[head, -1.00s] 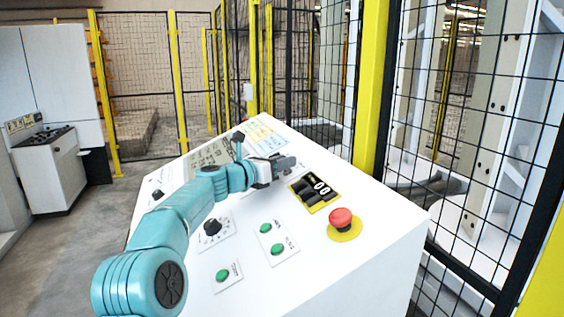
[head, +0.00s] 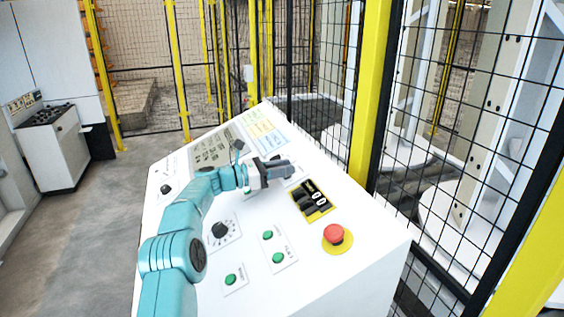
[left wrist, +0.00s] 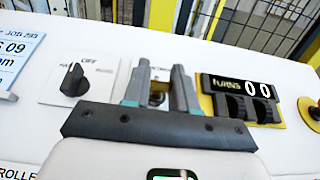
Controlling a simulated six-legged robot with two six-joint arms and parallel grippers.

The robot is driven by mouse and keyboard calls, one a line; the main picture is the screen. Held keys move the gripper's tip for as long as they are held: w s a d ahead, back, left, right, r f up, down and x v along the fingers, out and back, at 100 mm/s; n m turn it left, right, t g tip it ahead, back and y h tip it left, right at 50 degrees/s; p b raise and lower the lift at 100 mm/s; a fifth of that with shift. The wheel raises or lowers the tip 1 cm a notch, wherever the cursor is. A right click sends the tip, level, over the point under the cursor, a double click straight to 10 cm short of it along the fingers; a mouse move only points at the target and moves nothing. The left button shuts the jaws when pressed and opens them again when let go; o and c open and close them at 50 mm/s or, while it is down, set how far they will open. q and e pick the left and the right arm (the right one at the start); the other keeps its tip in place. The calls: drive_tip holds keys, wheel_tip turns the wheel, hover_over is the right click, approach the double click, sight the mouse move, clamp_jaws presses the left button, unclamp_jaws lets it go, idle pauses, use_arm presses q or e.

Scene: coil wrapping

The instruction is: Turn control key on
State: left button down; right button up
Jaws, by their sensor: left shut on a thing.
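The sloped white control panel (head: 345,262) fills the middle of the head view. My left gripper (head: 290,169) is low over its upper part, left of the black turns counter. In the left wrist view, my left gripper (left wrist: 160,80) has its two grey fingers around a small brass-dark key (left wrist: 157,98), and it is shut on it. The fingers hide most of the key and its label, so its turn position cannot be told. In the head view the key is hidden behind the gripper. My right gripper is out of view.
A black rotary knob (left wrist: 73,80) is left of the fingers, and the turns counter (left wrist: 240,98) is close on their right. A red emergency button (head: 334,234) and several green buttons (head: 267,235) are lower on the panel. A yellow-framed mesh fence (head: 371,90) stands behind.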

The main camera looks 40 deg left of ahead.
use_arm(q)
drive_tip(key=shift+r, duration=0.25)
drive_tip(key=c, duration=1)
unclamp_jaws()
drive_tip(key=shift+o, duration=0.5)
drive_tip(key=shift+w+d+f, duration=0.1)
drive_tip(key=shift+w+f, duration=0.1)
drive_tip(key=shift+s, duration=0.25)
drive_tip(key=b+v, duration=0.4)
drive_tip(key=v, duration=1.2)
drive_tip(key=shift+w, duration=0.15)
